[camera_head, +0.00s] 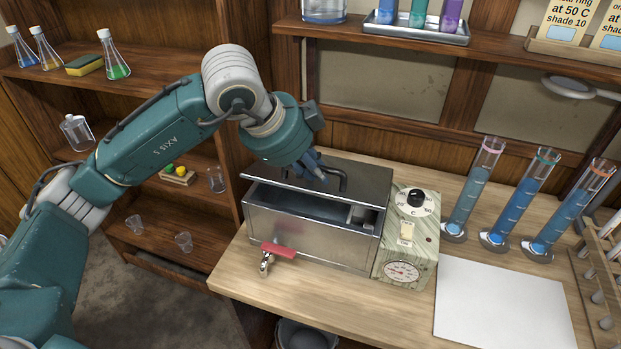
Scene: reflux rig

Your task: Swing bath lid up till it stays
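The bath (300,232) is a steel box on the wooden bench. Its grey lid (285,180) is tilted a little up, with the front edge raised clear of the rim. A dark gap along the front shows part of the inside. My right gripper is not in view.
A control box (408,238) with knob and gauge adjoins the bath's right side. A red-handled tap (278,250) sticks out in front. Tall cylinders of blue liquid (520,200) stand further right, behind a white sheet (503,305). A shelf (420,45) with glassware overhangs the back.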

